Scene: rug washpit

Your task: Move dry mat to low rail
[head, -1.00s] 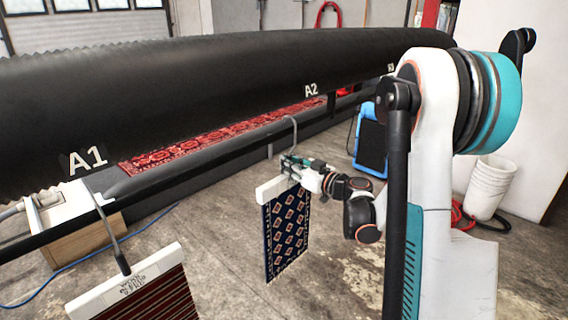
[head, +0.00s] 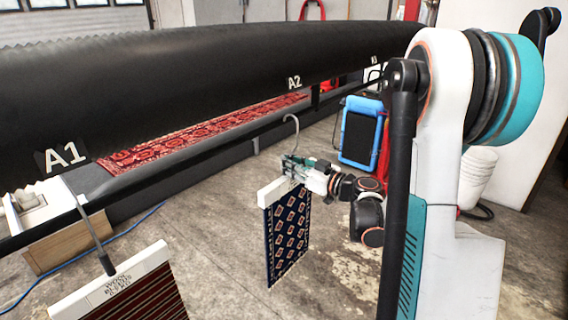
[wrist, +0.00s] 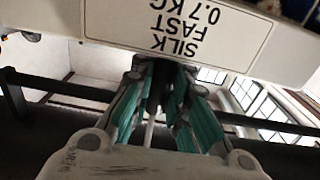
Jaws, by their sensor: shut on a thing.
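A dark blue patterned mat (head: 287,225) hangs from a white hanger bar (head: 277,191) with a grey wire hook (head: 293,130). My gripper (head: 293,164) is shut on the hanger just above the bar. In the wrist view, my gripper (wrist: 158,82) meets the hanger bar (wrist: 120,20), whose label reads "SILK FAST 0.7 KG". A black rail (head: 160,172) runs below the big black roller; the held hook overlaps it in the picture, and I cannot clearly see whether they touch. A red striped mat (head: 140,298) on a white hanger bar (head: 110,285) hangs from this rail at front left.
The black roller (head: 180,85), marked A1 and A2, spans the scene above a red rug (head: 200,132). A blue-framed item (head: 361,130) and white buckets (head: 478,178) stand at the back right. A blue hose (head: 110,235) lies on the floor. Concrete floor beneath the held mat is clear.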

